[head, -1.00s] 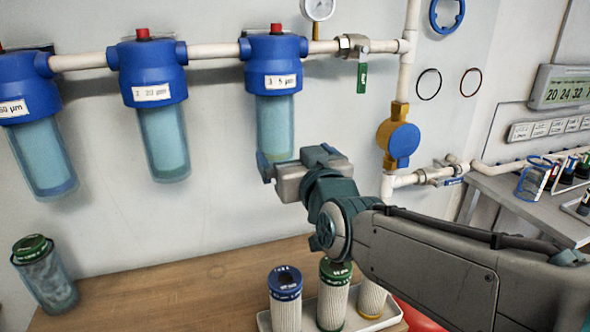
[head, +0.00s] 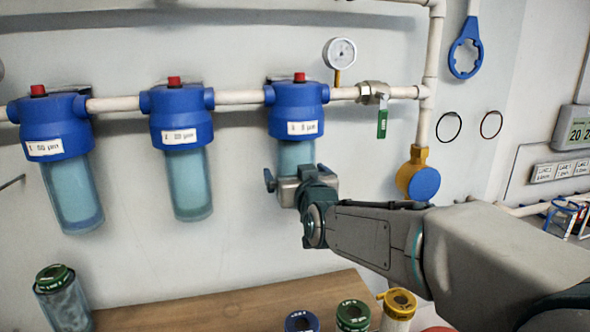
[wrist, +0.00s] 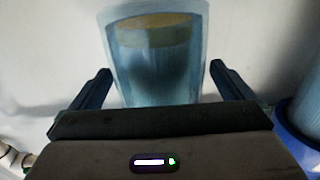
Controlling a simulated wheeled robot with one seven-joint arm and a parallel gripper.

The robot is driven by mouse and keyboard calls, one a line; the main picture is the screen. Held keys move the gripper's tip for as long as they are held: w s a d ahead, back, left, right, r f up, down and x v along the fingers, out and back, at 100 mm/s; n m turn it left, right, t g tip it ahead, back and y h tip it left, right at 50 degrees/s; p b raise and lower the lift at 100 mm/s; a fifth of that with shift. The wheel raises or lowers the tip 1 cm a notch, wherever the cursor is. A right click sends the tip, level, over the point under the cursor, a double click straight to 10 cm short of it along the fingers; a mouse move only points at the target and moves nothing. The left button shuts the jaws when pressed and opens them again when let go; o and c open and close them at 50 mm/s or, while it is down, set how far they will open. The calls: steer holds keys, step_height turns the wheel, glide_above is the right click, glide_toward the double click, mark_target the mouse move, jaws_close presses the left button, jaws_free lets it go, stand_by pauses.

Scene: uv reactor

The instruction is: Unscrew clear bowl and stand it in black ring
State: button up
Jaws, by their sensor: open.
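Three blue filter housings hang on the wall pipe, each with a clear bluish bowl under it. My gripper (head: 296,180) is at the clear bowl (head: 296,156) of the right housing (head: 297,110) and hides its lower part. In the wrist view, my open gripper (wrist: 162,88) has one finger on each side of that bowl (wrist: 158,70), with a visible gap at each side. A yellowish filter end shows inside the bowl. A thin black ring (head: 449,127) hangs on the wall at right. I see no black ring on the bench part in view.
The middle bowl (head: 189,183) and left bowl (head: 73,195) hang to the left. A green-topped container (head: 62,298) and several filter cartridges stand by the wooden bench (head: 225,313). A gauge (head: 340,54), green-handled valve (head: 382,120) and blue wrench (head: 465,48) are to the right.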

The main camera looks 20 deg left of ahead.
steer(key=shift+w+a, duration=0.3)
steer(key=shift+w, duration=0.25)
steer(key=c, duration=1.6)
steer(key=o, duration=0.6)
steer(key=c, duration=0.4)
steer(key=shift+r+h+p, duration=0.1)
steer(key=shift+h+p, duration=0.2)
steer(key=shift+c, duration=0.2)
steer(key=shift+m+t, duration=0.3)
steer(key=m+h+p, duration=0.1)
steer(key=h+p, duration=0.1)
steer(key=p, duration=0.1)
steer(key=m+t+h+p, duration=0.1)
steer(key=p, duration=0.2)
steer(key=shift+r+h, duration=0.1)
steer(key=shift+h, duration=0.3)
steer(key=shift+m+t+h+p, duration=0.3)
steer(key=shift+m+h+p, duration=0.1)
steer(key=shift+m, duration=0.1)
